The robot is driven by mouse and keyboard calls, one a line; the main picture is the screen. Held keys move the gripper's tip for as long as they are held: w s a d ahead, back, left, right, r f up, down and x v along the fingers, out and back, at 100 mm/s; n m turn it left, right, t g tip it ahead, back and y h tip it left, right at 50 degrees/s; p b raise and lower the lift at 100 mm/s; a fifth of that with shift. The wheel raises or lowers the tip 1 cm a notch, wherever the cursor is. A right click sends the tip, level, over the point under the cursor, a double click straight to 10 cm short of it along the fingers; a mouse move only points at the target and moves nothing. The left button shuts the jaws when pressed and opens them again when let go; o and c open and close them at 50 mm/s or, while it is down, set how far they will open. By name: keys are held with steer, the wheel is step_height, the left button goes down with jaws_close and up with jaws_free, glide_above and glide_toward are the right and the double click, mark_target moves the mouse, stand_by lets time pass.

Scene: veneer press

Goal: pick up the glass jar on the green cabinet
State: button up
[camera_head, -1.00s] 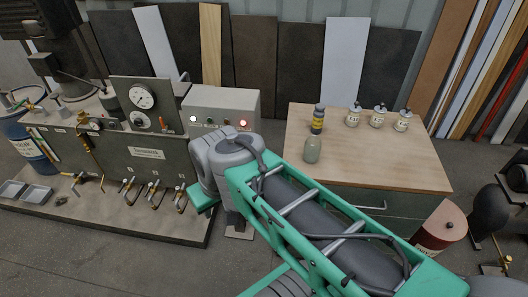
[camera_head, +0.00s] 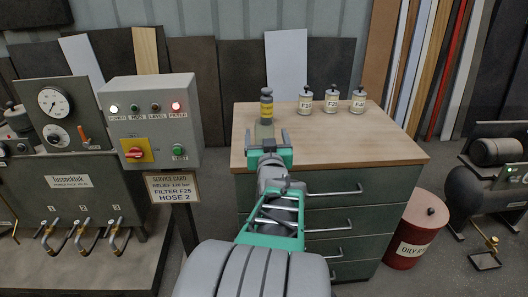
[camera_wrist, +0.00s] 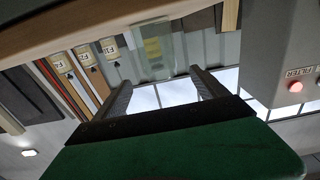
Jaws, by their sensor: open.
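The glass jar (camera_head: 264,130) is a pale green-grey, see-through jar near the front left of the wooden top of the green cabinet (camera_head: 335,145). Its lower part is hidden behind my gripper (camera_head: 267,137). In the wrist view, which is upside down, the jar (camera_wrist: 153,50) shows just beyond the gap between my two fingertips (camera_wrist: 161,78). My gripper is open and empty, at the cabinet's front edge, with the jar in front of it. I cannot tell whether the fingers touch it.
A dark bottle with a yellow band (camera_head: 266,106) stands close behind the jar. Three labelled canisters, one of them the middle canister (camera_head: 332,101), stand at the back. A control box (camera_head: 151,122) on a post is left of the cabinet. A red bin (camera_head: 415,232) stands at right.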

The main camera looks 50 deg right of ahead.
mark_target(265, 129)
steer(key=b+x, duration=0.1)
steer(key=x, duration=0.6)
steer(key=shift+a, duration=0.1)
steer(key=c, duration=1.6)
